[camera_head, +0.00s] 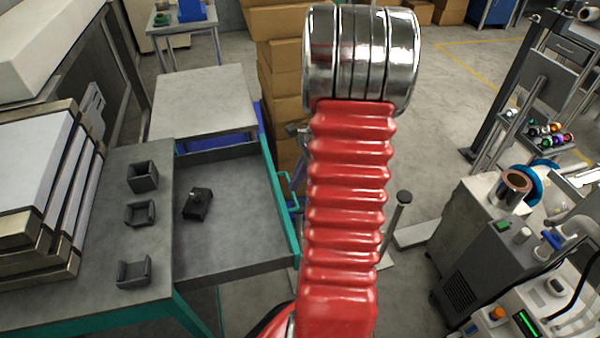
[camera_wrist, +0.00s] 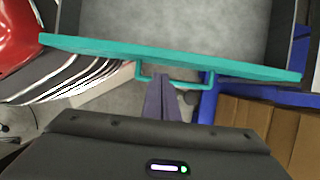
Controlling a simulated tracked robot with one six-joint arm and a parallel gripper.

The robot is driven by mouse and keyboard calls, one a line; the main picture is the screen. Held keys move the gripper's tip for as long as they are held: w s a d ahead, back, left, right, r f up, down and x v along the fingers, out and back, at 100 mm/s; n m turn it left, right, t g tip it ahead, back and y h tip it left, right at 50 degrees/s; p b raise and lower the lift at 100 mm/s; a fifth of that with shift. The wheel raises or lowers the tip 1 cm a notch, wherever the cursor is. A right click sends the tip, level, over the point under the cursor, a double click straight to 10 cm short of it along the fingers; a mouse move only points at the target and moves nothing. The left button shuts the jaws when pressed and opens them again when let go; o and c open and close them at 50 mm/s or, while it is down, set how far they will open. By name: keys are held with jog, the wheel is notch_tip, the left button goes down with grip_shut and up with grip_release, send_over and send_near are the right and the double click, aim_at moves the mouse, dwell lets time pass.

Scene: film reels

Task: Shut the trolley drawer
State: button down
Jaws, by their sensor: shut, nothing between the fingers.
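The trolley drawer (camera_head: 240,235) is pulled out to the right of the trolley's grey top (camera_head: 90,250) in the head view. It is a grey tray with a teal front (camera_head: 284,215) and a teal handle (camera_head: 286,184). In the wrist view the teal front (camera_wrist: 110,52) runs across the picture, with the handle (camera_wrist: 200,85) on its near side. My gripper (camera_wrist: 163,77) is shut and empty, its dark fingertips at the handle, overlapping its bar in the picture. I cannot tell whether they touch. My red arm hides part of the head view.
A small black box (camera_head: 197,204) lies in the drawer. Several dark holders (camera_head: 140,214) and stacked flat cases (camera_head: 40,200) are on the trolley top. Cardboard boxes (camera_head: 275,55) stand behind the drawer. A machine (camera_head: 500,255) stands at right, with open floor before it.

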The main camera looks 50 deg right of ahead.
jog(key=shift+x, duration=2.4)
jog(key=shift+a, duration=0.15)
